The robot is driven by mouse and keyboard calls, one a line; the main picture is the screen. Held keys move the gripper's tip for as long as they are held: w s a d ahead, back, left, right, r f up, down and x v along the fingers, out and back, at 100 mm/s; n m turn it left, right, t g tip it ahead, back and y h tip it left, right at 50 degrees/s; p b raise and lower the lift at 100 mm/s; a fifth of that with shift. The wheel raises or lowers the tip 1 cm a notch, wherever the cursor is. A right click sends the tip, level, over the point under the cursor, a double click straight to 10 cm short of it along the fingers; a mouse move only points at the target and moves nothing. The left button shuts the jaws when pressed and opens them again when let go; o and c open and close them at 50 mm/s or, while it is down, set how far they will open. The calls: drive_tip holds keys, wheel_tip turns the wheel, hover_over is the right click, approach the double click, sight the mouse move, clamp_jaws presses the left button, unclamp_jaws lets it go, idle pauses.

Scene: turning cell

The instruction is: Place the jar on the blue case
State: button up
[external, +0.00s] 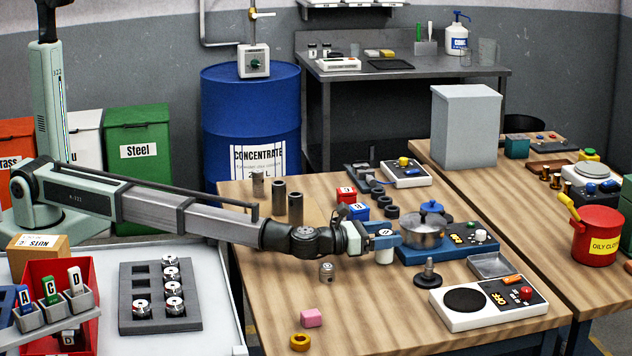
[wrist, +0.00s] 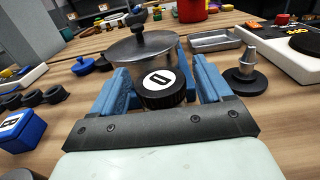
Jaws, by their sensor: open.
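The jar has a black lid with a white marked disc (wrist: 163,80). In the wrist view the lid sits between the two blue fingers of my gripper (wrist: 160,88). In the external view my gripper (external: 384,236) is open around the jar's top, and its white body (external: 384,257) shows below the fingers. I cannot tell whether either finger touches it. The blue case (external: 358,212), a small box with a white label, stands left of and behind my gripper, beside a red one (external: 346,195). The blue case is also at the left in the wrist view (wrist: 22,131).
A metal pot (external: 424,235) on a blue hot plate (external: 408,256) stands just beyond my gripper. Black rings (external: 391,211) lie near the blue case. Front-left table space is mostly clear around a pink block (external: 311,318).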

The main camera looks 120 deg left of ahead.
drive_tip(key=shift+s+d, duration=0.1)
drive_tip(key=v, duration=1.2)
drive_tip(key=shift+s+r, duration=0.1)
drive_tip(key=shift+s, duration=0.25)
drive_tip(key=shift+o, duration=0.4)
drive_tip(key=shift+s+d, duration=0.35)
drive_tip(key=shift+d, duration=0.1)
drive_tip(key=shift+r, duration=0.1)
